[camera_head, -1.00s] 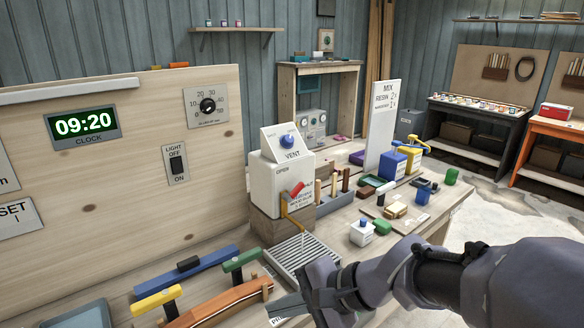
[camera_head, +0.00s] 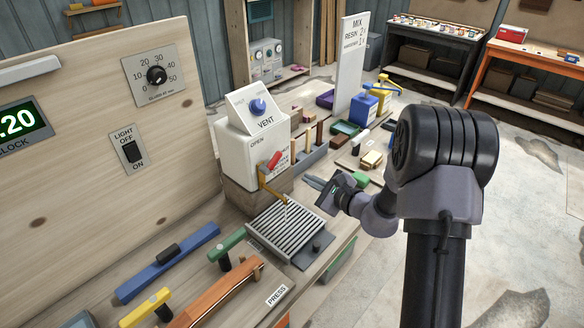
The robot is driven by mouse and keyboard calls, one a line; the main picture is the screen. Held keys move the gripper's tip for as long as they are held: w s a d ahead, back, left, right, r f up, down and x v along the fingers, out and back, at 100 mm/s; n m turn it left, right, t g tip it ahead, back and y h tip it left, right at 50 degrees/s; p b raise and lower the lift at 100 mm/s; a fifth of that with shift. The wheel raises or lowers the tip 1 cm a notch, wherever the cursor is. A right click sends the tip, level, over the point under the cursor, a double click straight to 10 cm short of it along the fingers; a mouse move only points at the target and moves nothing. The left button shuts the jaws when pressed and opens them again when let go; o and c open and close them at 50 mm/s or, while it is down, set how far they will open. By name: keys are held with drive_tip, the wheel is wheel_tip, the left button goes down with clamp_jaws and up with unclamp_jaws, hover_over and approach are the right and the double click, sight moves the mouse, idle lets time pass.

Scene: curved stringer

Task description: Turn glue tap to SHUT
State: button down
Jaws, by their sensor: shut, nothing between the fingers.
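The glue tap is a red lever (camera_head: 274,160) on the front of a white box (camera_head: 250,148) marked OPEN and VENT. The lever slants up to the right. The lettering beside it is too small to read fully. A yellow-orange spout (camera_head: 270,188) comes out below it, over a slatted grate (camera_head: 287,228). My gripper (camera_head: 312,184) is shut and empty, to the right of the lever and spout and apart from them, above the bench. Its fingers point left toward the box.
Behind my gripper stand a MIX sign (camera_head: 350,65), a blue container (camera_head: 363,106) and several small items. Clamps with yellow (camera_head: 147,308) and green (camera_head: 226,243) handles lie at the front left.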

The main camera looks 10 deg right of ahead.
sight(271, 162)
drive_tip(key=w+a+b, duration=0.1)
drive_tip(key=w+a, duration=0.5)
drive_tip(key=w, duration=0.1)
drive_tip(key=shift+r, duration=0.35)
drive_tip(key=shift+d, duration=0.1)
drive_tip(key=shift+d+b, duration=0.2)
drive_tip(key=shift+b, duration=0.45)
